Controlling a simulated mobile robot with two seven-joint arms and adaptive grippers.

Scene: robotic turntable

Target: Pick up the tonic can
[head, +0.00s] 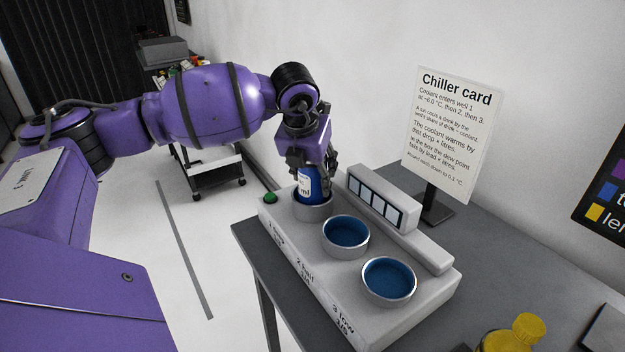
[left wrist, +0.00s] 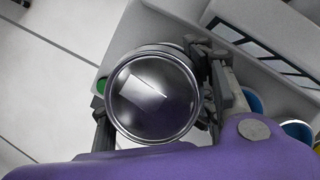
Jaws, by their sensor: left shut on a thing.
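A blue can with a white label (head: 306,187) stands upright in the far-left well of the grey chiller box; its lower part is hidden by the well's rim. I cannot read the label fully, so I cannot tell from it that this is the tonic. My left gripper (head: 312,172) comes from above and is shut on this can. In the left wrist view the can's round metal top (left wrist: 152,95) sits between the two fingers. My right gripper is not in view.
The chiller box (head: 300,240) has two empty blue-lined wells, the middle one (head: 346,233) and the near one (head: 389,279). A green button (head: 270,197) is at its left corner. A chiller card (head: 452,135) stands behind. A yellow-capped container (head: 510,338) is at the front right.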

